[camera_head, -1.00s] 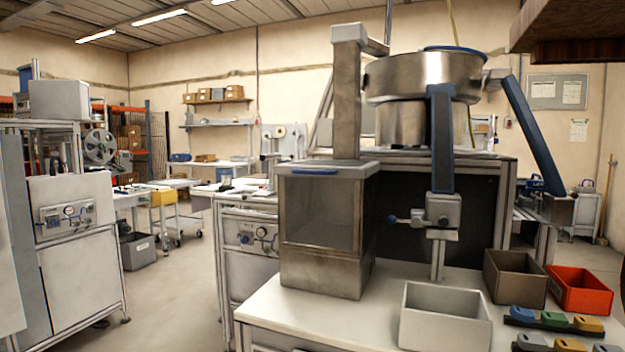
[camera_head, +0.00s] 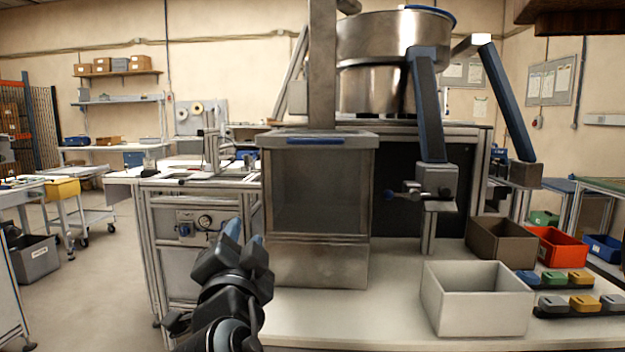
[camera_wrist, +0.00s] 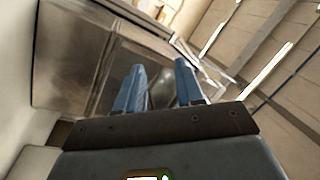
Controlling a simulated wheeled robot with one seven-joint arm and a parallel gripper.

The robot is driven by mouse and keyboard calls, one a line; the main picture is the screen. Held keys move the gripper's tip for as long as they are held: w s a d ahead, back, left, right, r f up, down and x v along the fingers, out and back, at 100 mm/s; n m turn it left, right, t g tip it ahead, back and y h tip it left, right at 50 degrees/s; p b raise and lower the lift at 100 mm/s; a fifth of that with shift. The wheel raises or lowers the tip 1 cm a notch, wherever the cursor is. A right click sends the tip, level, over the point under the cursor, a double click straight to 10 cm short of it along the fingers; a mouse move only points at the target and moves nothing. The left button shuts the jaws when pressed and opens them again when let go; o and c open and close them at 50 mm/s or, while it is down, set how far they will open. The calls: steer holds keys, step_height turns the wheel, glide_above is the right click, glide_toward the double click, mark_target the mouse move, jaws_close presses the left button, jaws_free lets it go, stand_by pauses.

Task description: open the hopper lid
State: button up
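The hopper (camera_head: 318,262) is a grey metal box with a dark window, standing on the white worktop. Its lid (camera_head: 350,137) lies flat and closed on top, with a blue handle (camera_head: 314,141) along the front edge. My gripper (camera_head: 246,236) is in front of and to the left of the hopper, below the lid's height, fingers pointing up. In the wrist view its two blue fingers (camera_wrist: 157,88) stand apart with nothing between them. The hopper's metal body (camera_wrist: 75,60) fills the left of the wrist view, tilted. The blue handle cannot be made out there.
A metal post (camera_head: 322,65) rises directly behind the lid. A steel bowl feeder (camera_head: 390,45) stands behind to the right. A white bin (camera_head: 478,300), a brown bin (camera_head: 498,243) and a red bin (camera_head: 558,246) sit on the worktop (camera_head: 390,325) to the right.

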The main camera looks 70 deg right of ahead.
step_height(320, 180, up, 7)
steer(key=s+d+m+g+h, duration=0.2)
steer(key=d+m+g+h, duration=0.1)
steer(key=m+g, duration=0.8)
steer(key=m, duration=0.5)
glide_toward(311, 142)
steer(key=d, duration=0.5)
steer(key=d+r+p, duration=0.1)
steer(key=d, duration=0.2)
steer(key=d+r, duration=0.1)
steer(key=d, duration=0.1)
steer(key=shift+s+d, duration=0.2)
steer(key=shift+s, duration=0.05)
jaws_close()
